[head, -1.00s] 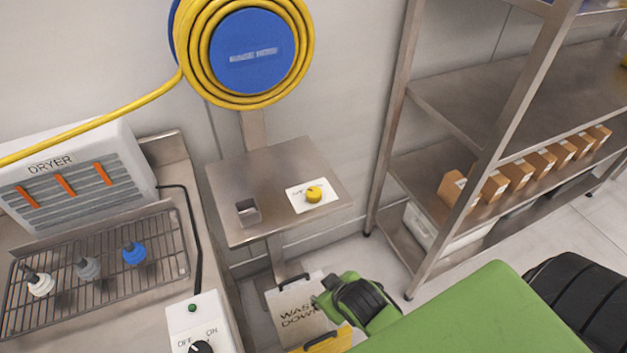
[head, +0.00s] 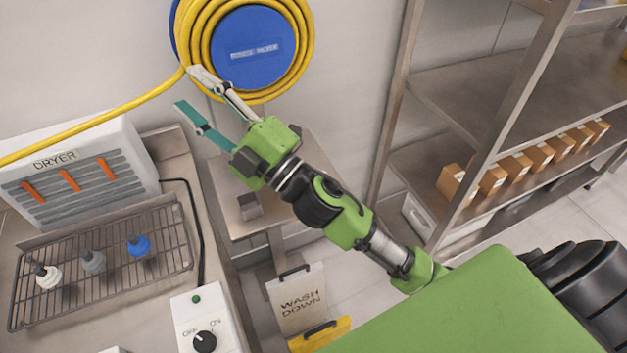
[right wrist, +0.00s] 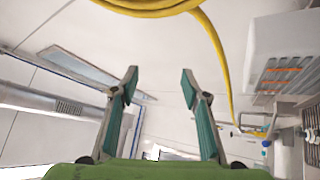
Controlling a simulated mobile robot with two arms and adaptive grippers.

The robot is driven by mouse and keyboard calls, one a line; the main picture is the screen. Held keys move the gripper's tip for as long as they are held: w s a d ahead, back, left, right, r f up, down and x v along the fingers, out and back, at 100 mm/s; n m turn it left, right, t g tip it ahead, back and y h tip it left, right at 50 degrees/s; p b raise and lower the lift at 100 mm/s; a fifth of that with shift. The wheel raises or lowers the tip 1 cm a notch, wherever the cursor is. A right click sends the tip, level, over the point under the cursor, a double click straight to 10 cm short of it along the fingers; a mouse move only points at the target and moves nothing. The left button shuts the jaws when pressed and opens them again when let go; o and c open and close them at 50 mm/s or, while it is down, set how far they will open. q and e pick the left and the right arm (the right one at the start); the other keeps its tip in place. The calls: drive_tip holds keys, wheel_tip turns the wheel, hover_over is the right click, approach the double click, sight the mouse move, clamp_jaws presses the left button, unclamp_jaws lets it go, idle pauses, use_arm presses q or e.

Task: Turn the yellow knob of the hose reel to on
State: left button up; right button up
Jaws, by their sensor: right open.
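The yellow knob of the hose reel is not visible in the head view now; my right arm covers the part of the small steel shelf (head: 232,222) where it sits. The hose reel (head: 250,50) has a blue hub and coiled yellow hose on the wall above the shelf. My right gripper (head: 188,88) is open and empty, its fingers pointing up and left, in front of the reel's lower left in the picture. In the right wrist view the open fingers (right wrist: 158,75) have nothing between them, and yellow hose (right wrist: 222,60) shows beyond. My left gripper is out of view.
The dryer (head: 80,165) and a rack (head: 100,262) with small bulb-shaped parts are at the left, with a black-knobbed switch box (head: 200,318) below. A steel shelving unit (head: 470,130) with cartons stands right.

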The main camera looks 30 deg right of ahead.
drive_tip(key=s+a+r+n+g+y, duration=0.3)
drive_tip(key=a+n+g+y, duration=0.45)
drive_tip(key=n, duration=0.35)
drive_tip(key=s+a+f+n+g+h, duration=0.2)
drive_tip(key=f+n+g, duration=0.4)
drive_tip(key=n, duration=0.1)
drive_tip(key=s+a+f+n+g+h, duration=0.2)
drive_tip(key=f+n+g, duration=0.4)
drive_tip(key=n, duration=0.1)
drive_tip(key=w+d+f+n+h, duration=0.1)
drive_tip(key=w+d+f+h, duration=0.1)
drive_tip(key=d+f+h, duration=0.4)
drive_tip(key=w+d+m+h, duration=0.1)
drive_tip(key=w+d+h, duration=0.2)
drive_tip(key=d+h, duration=1.4)
drive_tip(key=d+f+y+p, duration=0.1)
drive_tip(key=d+f+y, duration=0.1)
drive_tip(key=f, duration=0.2)
drive_tip(key=d+f+y+p, duration=0.1)
drive_tip(key=d+f+y, duration=0.2)
drive_tip(key=f, duration=0.1)
drive_tip(key=d+f+y+p, duration=0.2)
drive_tip(key=d+f+y, duration=0.1)
drive_tip(key=f, duration=0.1)
drive_tip(key=shift+f+g, duration=0.25)
drive_tip(key=shift+f, duration=0.7)
